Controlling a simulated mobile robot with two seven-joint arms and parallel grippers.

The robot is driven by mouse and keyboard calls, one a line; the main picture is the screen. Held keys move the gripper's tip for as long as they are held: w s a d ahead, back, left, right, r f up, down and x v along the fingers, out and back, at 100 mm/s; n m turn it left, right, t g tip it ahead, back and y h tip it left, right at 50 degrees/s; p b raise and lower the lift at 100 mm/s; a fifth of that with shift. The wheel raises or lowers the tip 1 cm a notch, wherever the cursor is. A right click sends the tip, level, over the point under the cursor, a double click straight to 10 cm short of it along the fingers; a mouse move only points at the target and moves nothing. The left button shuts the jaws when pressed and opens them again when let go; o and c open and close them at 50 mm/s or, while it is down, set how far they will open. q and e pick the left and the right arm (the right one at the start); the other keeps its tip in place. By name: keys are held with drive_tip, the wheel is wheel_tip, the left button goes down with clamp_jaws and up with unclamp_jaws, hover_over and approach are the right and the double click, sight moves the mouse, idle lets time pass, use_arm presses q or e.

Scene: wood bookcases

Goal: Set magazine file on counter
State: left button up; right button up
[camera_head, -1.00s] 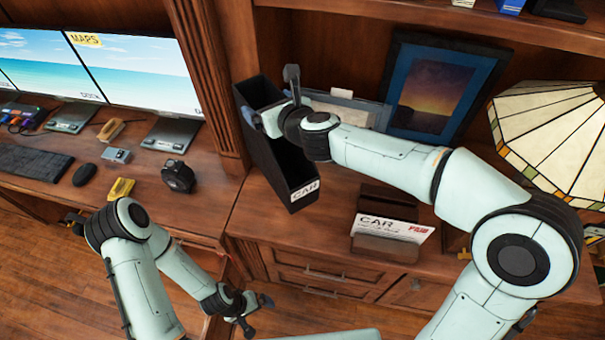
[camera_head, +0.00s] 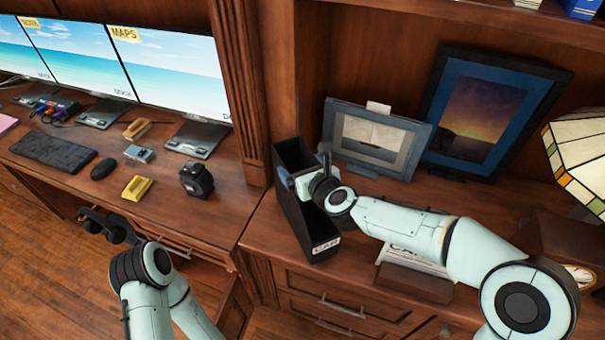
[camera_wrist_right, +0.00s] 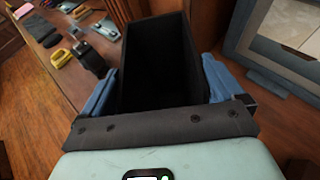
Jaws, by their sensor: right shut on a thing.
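The black magazine file (camera_head: 292,200) is upright over the left part of the wooden counter (camera_head: 350,243), close to its front edge. Its white label, reading "CAR", faces front. I cannot tell whether its base touches the wood. My right gripper (camera_head: 309,186) is shut on the file near its top. In the right wrist view, the blue fingers (camera_wrist_right: 159,88) lie on both sides of the open, empty-looking file (camera_wrist_right: 158,62).
A grey picture frame (camera_head: 350,165) and a blue-bordered picture (camera_head: 485,120) stand behind. A wooden card holder (camera_head: 415,283) and a stained-glass lamp (camera_head: 580,155) are to the right. A wooden post (camera_head: 238,90) separates the desk (camera_head: 60,185), with its monitors, from the counter.

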drive_tip(key=shift+f, duration=0.5)
drive_tip(key=o, duration=1.3)
drive_tip(key=shift+f, duration=0.15)
drive_tip(key=shift+c, duration=0.2)
drive_tip(key=shift+o, duration=0.2)
drive_tip(key=b+v, duration=0.3)
drive_tip(key=v, duration=0.9)
drive_tip(key=shift+b, duration=0.4)
